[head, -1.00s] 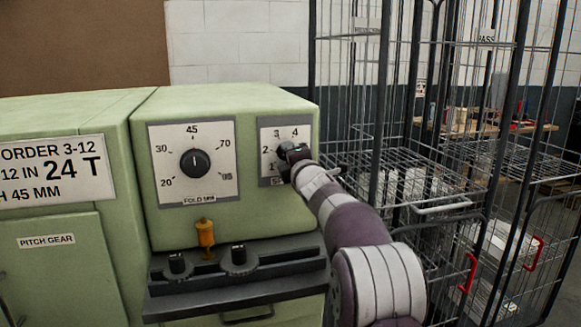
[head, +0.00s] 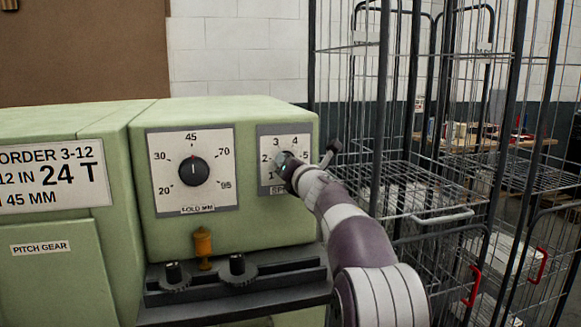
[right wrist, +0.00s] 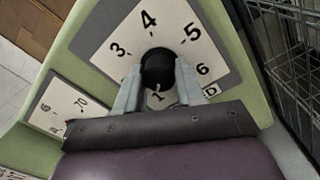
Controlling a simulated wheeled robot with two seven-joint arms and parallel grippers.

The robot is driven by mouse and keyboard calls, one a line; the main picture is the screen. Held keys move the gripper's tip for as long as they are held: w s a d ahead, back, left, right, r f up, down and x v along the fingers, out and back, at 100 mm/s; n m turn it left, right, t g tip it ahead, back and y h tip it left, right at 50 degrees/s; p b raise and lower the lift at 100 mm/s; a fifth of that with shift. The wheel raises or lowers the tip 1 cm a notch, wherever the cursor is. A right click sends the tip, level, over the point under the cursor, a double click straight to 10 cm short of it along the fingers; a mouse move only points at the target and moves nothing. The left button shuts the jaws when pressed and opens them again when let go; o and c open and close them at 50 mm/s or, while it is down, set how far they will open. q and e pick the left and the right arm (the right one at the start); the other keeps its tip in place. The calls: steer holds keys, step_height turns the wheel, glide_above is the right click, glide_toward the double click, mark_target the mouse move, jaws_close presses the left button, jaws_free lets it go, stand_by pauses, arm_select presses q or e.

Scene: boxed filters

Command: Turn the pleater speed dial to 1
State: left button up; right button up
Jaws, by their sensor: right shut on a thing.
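The pleater speed dial is a black round knob (right wrist: 158,66) on a white number plate (head: 301,147) at the right of the green machine front. In the right wrist view, 3, 4, 5 and 6 are readable around the knob and a 1 shows just below it. The 2 is mostly hidden. My right gripper (right wrist: 157,78) is shut on the knob, one grey finger on each side. In the head view my right gripper (head: 285,162) covers the knob. My left gripper is not in view.
A larger fold dial (head: 194,171) sits left on the same face, pointing near 45. Below are an orange knob (head: 203,243) and a dark ledge (head: 235,287) with two black knobs. Wire cage trolleys (head: 420,180) stand close to the right of my arm.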

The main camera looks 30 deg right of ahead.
steer(key=shift+r+n, duration=0.1)
steer(key=shift+n, duration=0.4)
steer(key=o, duration=1)
steer(key=shift+o, duration=0.2)
steer(key=shift+w, duration=0.1)
steer(key=s+a+b, duration=0.2)
steer(key=s+b, duration=0.1)
steer(key=s, duration=0.9)
steer(key=shift+s+a+f, duration=0.2)
steer(key=shift+s+f, duration=0.05)
